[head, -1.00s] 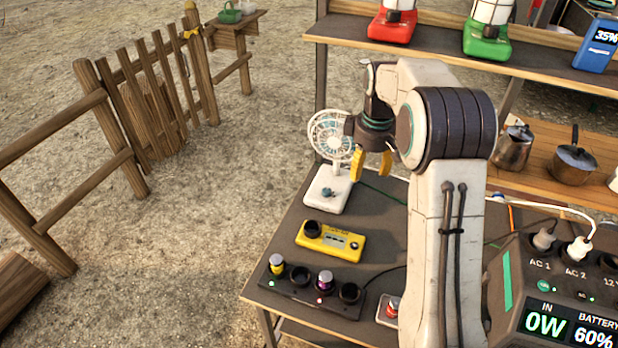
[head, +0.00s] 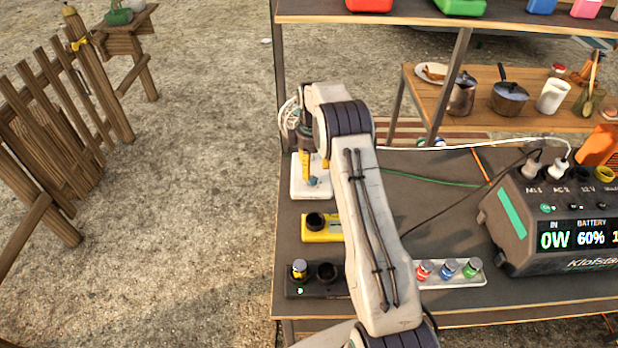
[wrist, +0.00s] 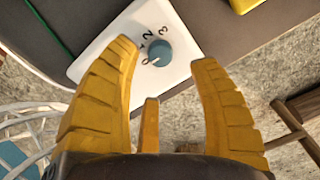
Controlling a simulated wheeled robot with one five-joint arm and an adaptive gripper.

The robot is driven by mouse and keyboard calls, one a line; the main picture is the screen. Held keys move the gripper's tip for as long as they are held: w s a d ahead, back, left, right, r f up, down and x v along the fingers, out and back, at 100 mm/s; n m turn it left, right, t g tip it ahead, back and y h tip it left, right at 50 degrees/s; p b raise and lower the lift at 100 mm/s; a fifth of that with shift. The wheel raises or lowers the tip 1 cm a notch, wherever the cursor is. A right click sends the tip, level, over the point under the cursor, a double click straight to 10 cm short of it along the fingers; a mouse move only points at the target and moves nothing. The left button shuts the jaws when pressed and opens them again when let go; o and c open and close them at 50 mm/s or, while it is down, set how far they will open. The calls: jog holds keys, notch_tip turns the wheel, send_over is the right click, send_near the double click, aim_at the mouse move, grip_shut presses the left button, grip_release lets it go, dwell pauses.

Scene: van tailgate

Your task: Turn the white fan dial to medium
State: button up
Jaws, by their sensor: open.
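The white fan stands on the grey table. Its base (head: 300,190) shows in the head view, and its cage (head: 289,112) is mostly hidden behind my arm. The blue-grey dial (wrist: 158,52) sits on the fan's white base (wrist: 108,38) in the wrist view, with the numbers 2 and 3 readable beside it. I cannot tell exactly where the dial points. My gripper (wrist: 164,56) is open and empty, with its yellow fingertips to either side of the dial in the picture. I cannot tell if they touch it. In the head view my gripper (head: 312,172) is over the base.
A power station (head: 550,225) stands at right. A shelf post (head: 278,80) rises behind the fan.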

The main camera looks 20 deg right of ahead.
aim_at(312, 178)
jog(key=shift+f+p, duration=0.3)
jog(key=shift+f, duration=2.35)
grip_shut()
